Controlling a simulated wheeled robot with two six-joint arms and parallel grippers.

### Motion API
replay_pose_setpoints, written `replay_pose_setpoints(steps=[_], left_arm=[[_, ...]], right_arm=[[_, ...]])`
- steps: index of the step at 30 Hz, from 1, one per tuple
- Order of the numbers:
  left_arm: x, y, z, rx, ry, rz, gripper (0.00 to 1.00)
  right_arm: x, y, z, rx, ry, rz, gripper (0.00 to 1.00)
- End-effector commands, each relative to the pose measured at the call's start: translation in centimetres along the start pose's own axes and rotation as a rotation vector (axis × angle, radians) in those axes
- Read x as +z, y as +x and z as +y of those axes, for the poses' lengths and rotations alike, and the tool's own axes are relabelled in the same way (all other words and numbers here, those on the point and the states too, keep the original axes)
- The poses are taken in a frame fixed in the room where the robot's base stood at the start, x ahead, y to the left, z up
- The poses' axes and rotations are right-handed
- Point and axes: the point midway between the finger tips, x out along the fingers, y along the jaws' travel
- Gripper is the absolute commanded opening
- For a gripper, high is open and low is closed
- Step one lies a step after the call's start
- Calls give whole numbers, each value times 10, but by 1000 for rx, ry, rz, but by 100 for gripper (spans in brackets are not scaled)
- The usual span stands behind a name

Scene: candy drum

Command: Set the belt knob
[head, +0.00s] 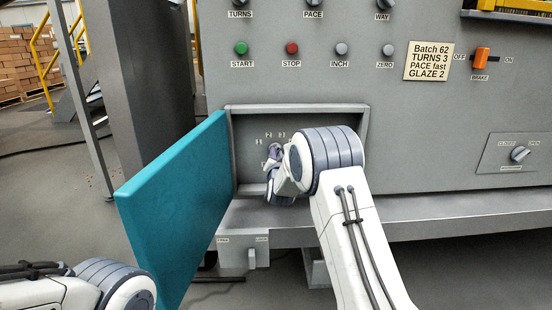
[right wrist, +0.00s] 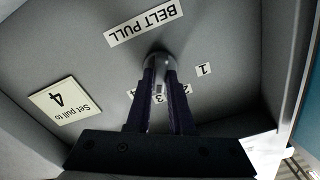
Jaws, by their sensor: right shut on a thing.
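The belt knob (right wrist: 159,60) is a grey round knob inside an open recessed box (head: 235,150) in the machine front. My right gripper (right wrist: 159,85) is shut on it, one dark finger on each side. In the head view my right gripper (head: 272,168) and wrist reach into the box and hide the knob. In the wrist view, which is upside down, a label reads BELT PULL (right wrist: 143,23) and a card reads "Set pull to 4" (right wrist: 64,102). Number marks (right wrist: 204,69) ring the knob, partly behind the fingers. The knob's pointer setting cannot be read.
A teal door (head: 175,205) stands open at the box's left. Buttons, knobs, a batch card (head: 428,61) and an orange brake switch (head: 481,60) are on the panel above. A small latch (head: 252,258) sits below the box. Part of my left arm shows at lower left.

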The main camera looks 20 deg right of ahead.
Motion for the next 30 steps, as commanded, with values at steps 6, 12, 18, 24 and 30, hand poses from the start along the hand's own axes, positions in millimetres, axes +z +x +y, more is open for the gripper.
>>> replay_pose_setpoints(steps=[6,12,18,24,30], left_arm=[[1,13,-1,0,0,0,50],[1,22,-2,0,0,0,50],[2,28,-2,0,0,0,50],[2,31,-2,0,0,0,50],[2,32,-2,0,0,0,50]], right_arm=[[2,0,1,-1,202,0,0],[3,-1,1,0,364,-1,0],[3,-1,1,0,482,-1,0],[2,-1,1,1,553,-2,0],[2,-1,1,2,582,-3,0]])
